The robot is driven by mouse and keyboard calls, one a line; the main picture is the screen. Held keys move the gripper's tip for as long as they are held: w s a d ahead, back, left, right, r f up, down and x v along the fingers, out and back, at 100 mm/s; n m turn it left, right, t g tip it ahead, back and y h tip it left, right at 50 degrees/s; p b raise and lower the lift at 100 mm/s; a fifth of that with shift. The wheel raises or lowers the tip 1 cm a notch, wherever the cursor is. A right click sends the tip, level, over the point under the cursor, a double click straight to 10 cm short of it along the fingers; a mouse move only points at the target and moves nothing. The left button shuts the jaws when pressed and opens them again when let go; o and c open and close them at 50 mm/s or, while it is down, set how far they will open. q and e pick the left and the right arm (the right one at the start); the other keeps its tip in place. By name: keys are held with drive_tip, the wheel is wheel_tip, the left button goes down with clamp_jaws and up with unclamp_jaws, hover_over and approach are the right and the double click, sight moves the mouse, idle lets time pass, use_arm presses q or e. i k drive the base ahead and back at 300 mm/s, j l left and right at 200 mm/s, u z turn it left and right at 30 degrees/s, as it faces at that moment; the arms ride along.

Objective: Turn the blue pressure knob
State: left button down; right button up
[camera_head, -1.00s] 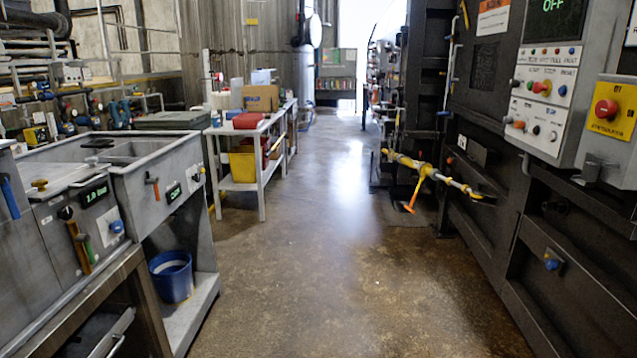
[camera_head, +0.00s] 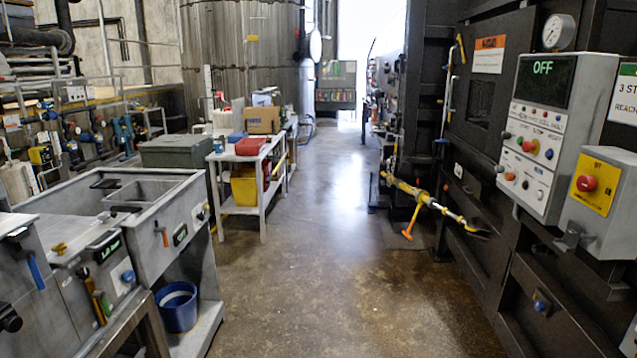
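Several blue knob-like parts show, and I cannot tell which is the pressure knob. One blue knob (camera_head: 541,302) sits low on the dark compactor front at the right. Another blue knob (camera_head: 128,277) is on the grey unit (camera_head: 150,232) at the left, beside a small green display. A small blue knob (camera_head: 549,154) is on the light grey control panel (camera_head: 528,185) under a display reading OFF. Neither of my grippers is in view, so their distance from these knobs does not show.
A red emergency button (camera_head: 587,183) on yellow sits right of the panel. A round gauge (camera_head: 558,32) is above it. A yellow bar with an orange handle (camera_head: 412,222) juts into the aisle. A blue bucket (camera_head: 177,305) stands at left. The floor (camera_head: 330,270) between is clear.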

sight(129, 277)
drive_tip(key=i+l+u, duration=0.25)
drive_tip(key=i, duration=0.2)
drive_tip(key=i+l+u, duration=0.25)
drive_tip(key=i+l, duration=0.2)
drive_tip(key=u, duration=1.85)
